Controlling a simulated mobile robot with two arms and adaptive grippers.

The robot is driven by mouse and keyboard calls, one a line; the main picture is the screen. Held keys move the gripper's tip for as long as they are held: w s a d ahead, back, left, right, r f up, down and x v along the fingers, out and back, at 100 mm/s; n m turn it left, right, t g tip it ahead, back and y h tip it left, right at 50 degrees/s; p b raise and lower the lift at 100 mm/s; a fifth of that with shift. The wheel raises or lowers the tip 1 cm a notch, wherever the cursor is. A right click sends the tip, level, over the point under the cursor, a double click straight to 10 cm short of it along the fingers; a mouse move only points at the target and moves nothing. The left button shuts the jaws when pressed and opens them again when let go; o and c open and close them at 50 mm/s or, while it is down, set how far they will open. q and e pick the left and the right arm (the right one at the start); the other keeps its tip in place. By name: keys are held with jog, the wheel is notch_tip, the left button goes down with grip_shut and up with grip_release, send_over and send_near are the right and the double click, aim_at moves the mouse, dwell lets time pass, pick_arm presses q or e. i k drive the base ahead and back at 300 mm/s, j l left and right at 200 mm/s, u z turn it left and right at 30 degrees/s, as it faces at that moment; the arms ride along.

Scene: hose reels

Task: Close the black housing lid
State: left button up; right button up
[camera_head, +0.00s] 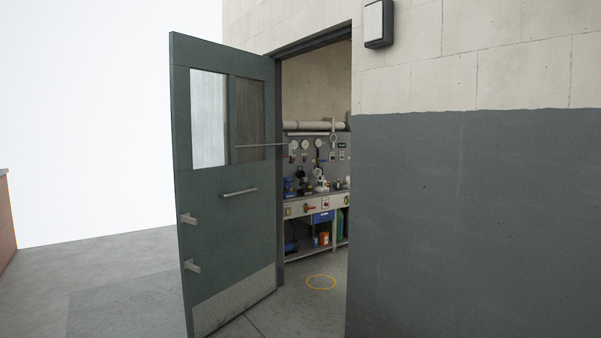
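I do not see a black housing with a lid that I can make out for sure. A small black-framed box (378,23) with a pale front is mounted high on the outer wall; I cannot tell whether it has a lid. No hose reel can be made out. Neither of my grippers is in view.
A green door (228,222) with two window panes stands open at the left of a doorway. Inside, a workbench (320,205) stands below a panel of gauges (320,148). A yellow ring (321,282) marks the floor. A grey-and-cream wall (480,220) fills the right; grey floor (90,285) lies open at left.

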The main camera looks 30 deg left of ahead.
aim_at(300, 173)
jog(key=i+u, duration=0.35)
jog(key=i, duration=0.45)
jog(key=i+j+u, duration=0.2)
jog(key=i+u, duration=0.3)
jog(key=i, duration=0.2)
jog(key=i+u, duration=0.45)
jog(key=i, duration=0.3)
jog(key=i+l+u, duration=0.5)
jog(key=i, duration=0.2)
jog(key=i+z, duration=0.2)
jog(key=i, duration=0.3)
jog(key=i+z, duration=0.15)
jog(key=i, duration=0.3)
jog(key=i+j+z, duration=0.2)
jog(key=i, duration=0.3)
jog(key=i+j+z, duration=0.15)
jog(key=i, duration=0.3)
jog(key=i+l+z, duration=0.2)
jog(key=i, duration=0.4)
jog(key=i+z, duration=0.25)
jog(key=i, duration=0.4)
jog(key=i+j+z, duration=0.2)
jog(key=i, duration=0.4)
jog(key=i+j+z, duration=0.1)
jog(key=i+z, duration=0.15)
jog(key=i, duration=0.35)
